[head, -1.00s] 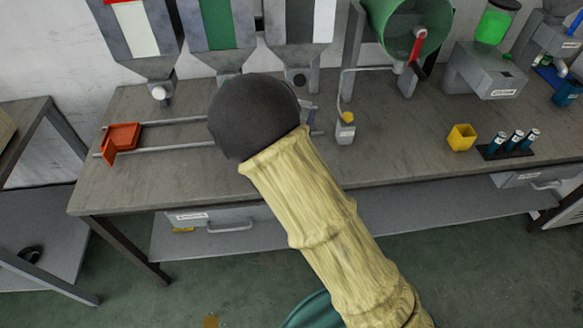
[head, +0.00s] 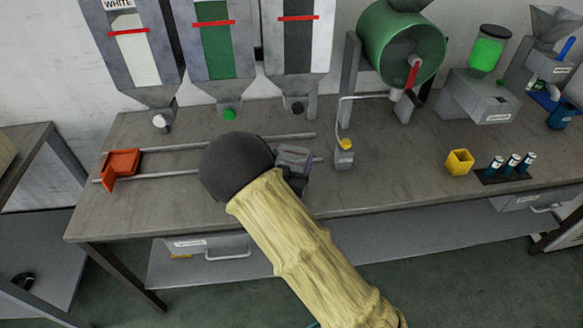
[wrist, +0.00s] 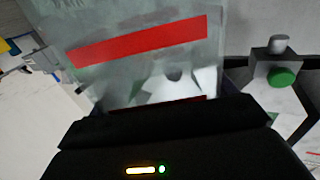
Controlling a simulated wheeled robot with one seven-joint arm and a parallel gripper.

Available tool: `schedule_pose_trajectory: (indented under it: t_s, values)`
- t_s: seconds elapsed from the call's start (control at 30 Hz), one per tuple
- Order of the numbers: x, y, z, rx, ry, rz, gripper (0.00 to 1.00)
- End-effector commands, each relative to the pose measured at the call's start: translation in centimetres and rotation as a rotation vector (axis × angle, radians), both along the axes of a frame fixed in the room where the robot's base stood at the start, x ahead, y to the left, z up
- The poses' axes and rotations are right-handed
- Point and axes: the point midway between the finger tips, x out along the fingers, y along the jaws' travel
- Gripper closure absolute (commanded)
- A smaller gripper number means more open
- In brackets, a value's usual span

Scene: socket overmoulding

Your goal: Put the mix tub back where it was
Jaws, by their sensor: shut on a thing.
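My gripper (head: 293,160) is over the bench, just right of the dark rounded end of my arm and near the two rails. In the wrist view its black body (wrist: 160,140) fills the bottom, with small lights on it.
An orange tray (head: 121,163) sits at the left end of the rails (head: 170,174). Hoppers with red bands hang behind, including the white one (head: 135,60). A green drum (head: 400,45), yellow cup (head: 459,162) and dark vial rack (head: 500,175) stand right. The bench front is clear.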

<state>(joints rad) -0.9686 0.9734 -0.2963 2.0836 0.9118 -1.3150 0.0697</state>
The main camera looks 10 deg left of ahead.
Motion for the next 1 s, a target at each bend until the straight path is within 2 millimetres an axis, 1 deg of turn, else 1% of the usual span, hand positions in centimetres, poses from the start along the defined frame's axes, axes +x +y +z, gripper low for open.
schedule_pose_trajectory:
  t_s: [0.03,0.1,0.2,0.5,0.63,0.67,0.7,0.73,1.0]
  values:
    - [0.0,0.0,-0.8,-0.004,0.001,0.001,0.57]
    - [-0.1,0.1,-1.8,-0.004,0.001,0.002,0.57]
    - [0.0,0.0,-2.8,-0.002,0.001,0.000,0.57]
    - [0.2,-0.4,-3.1,-0.001,0.000,-0.007,0.57]
    - [0.1,-0.4,-3.5,-0.001,0.000,-0.006,0.57]
    - [0.1,-0.3,-3.4,-0.001,0.000,-0.006,0.11]
    - [0.1,-0.3,-3.3,-0.001,0.001,-0.006,0.03]
    - [0.1,-0.3,-3.3,-0.001,0.001,-0.006,0.00]
    - [0.1,-0.2,-3.2,-0.001,0.001,-0.003,0.00]
